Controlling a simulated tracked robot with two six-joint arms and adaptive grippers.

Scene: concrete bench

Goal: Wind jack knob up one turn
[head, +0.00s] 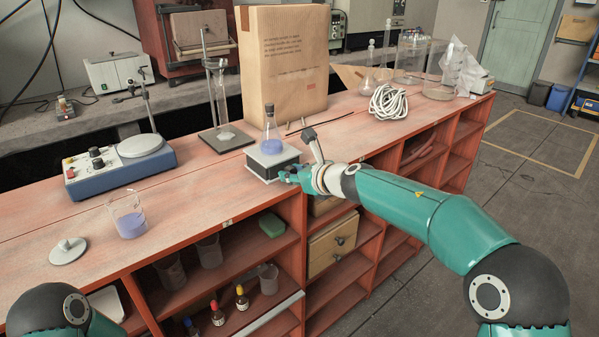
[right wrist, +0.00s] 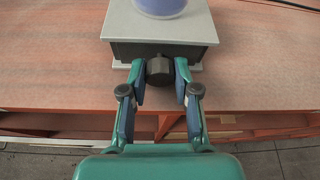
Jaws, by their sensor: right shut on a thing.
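The lab jack (head: 262,166) stands near the bench's front edge, with a light square top plate and a dark body. A flask (head: 271,138) with blue liquid stands upright on its plate. In the right wrist view the jack (right wrist: 122,50) shows its front, with the dark faceted knob (right wrist: 159,70) sticking out toward me. My right gripper (right wrist: 160,72) is shut on the knob, one finger on each side. In the head view my right gripper (head: 289,174) is at the jack's front right and hides the knob. My left gripper is out of view; only part of that arm shows.
A blue stirrer hotplate (head: 120,170) and a beaker of blue liquid (head: 129,220) stand to the left. A stand with a cylinder (head: 221,100) and a large paper bag (head: 285,70) are behind the jack. A white cable coil (head: 390,102) lies to the right.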

